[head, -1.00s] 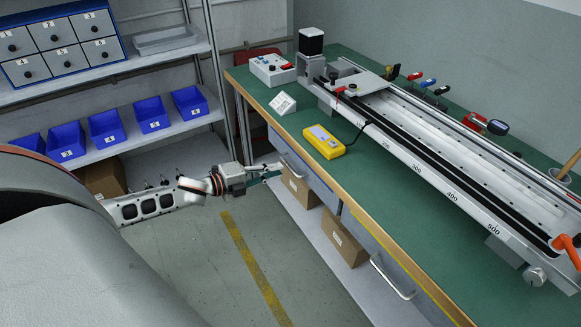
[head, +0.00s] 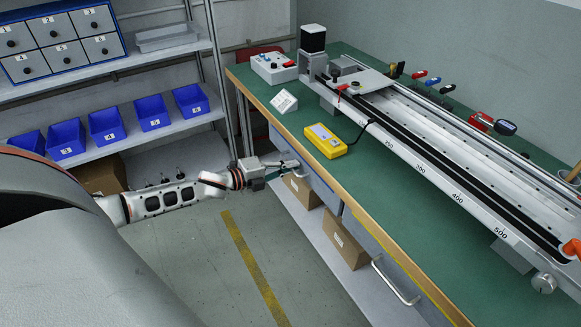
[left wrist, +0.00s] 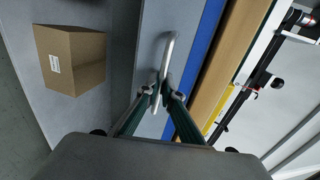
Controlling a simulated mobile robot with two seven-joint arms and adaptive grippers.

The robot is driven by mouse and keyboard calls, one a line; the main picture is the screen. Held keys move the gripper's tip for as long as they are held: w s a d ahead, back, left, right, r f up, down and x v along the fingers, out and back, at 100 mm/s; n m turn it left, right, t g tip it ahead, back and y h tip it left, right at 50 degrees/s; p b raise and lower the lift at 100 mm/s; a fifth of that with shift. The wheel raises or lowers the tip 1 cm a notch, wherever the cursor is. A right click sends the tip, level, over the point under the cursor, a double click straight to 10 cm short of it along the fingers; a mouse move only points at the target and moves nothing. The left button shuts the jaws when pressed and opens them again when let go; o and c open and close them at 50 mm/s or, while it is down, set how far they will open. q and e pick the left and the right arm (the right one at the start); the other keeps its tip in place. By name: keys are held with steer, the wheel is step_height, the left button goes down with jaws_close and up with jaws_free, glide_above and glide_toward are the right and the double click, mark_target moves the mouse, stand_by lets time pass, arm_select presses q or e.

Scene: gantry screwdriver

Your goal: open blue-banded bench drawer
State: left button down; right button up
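The blue-banded drawer (left wrist: 187,50) is in the bench's near side, under the green top, with its blue band (left wrist: 209,35) along the top of its front. Its silver bar handle (left wrist: 169,55) stands out from the front. My left gripper (head: 288,166) is at this handle. In the left wrist view its two fingertips (left wrist: 158,90) sit close together, one on each side of the bar, and appear shut on it. The drawer looks flush with the bench. The head view shows the gripper covering part of the handle. My right gripper is in neither view.
A second bar handle (head: 397,281) sticks out further along the bench. Cardboard boxes (head: 345,242) stand on the lower shelf (head: 325,262). A shelf with blue bins (head: 107,124) is at the left. The floor (head: 195,255) before the bench is clear.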

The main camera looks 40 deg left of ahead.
arm_select(q)
steer(key=shift+s, duration=0.1)
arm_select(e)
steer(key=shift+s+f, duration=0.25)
arm_select(q)
steer(key=f+p+v, duration=0.3)
steer(key=p+v, duration=0.1)
steer(key=v, duration=1.2)
steer(key=s+f+p+v, duration=0.1)
steer(key=f+p+v, duration=0.2)
steer(key=v, duration=1.2)
steer(key=shift+s+a+f+p, duration=0.3)
steer(key=shift+s+a+p, duration=0.15)
steer(key=shift+a+p, duration=0.1)
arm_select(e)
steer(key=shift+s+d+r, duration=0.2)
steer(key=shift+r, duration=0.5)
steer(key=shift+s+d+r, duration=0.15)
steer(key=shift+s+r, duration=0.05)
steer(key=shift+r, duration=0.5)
arm_select(q)
steer(key=c, duration=2.5)
jaws_free()
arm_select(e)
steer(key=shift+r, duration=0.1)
